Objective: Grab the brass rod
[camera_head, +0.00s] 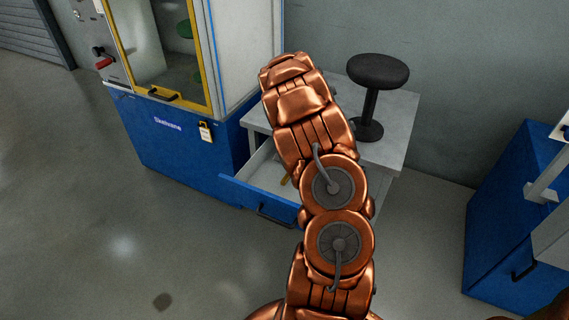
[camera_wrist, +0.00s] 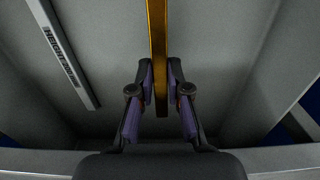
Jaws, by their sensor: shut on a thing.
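The brass rod (camera_wrist: 158,50) is a long golden bar that runs from the top edge of the wrist view down between the fingers of my gripper (camera_wrist: 160,90). My gripper is shut on the rod near its lower end, with one finger against each side. In the head view a small piece of the rod (camera_head: 286,180) shows in the open drawer, beside my arm. My arm hides the gripper and most of the rod there.
A grey bar marked "HEIGHT" (camera_wrist: 65,55) lies left of the rod. A blue-based machine (camera_head: 165,135) stands left; a blue cabinet (camera_head: 500,220) stands right.

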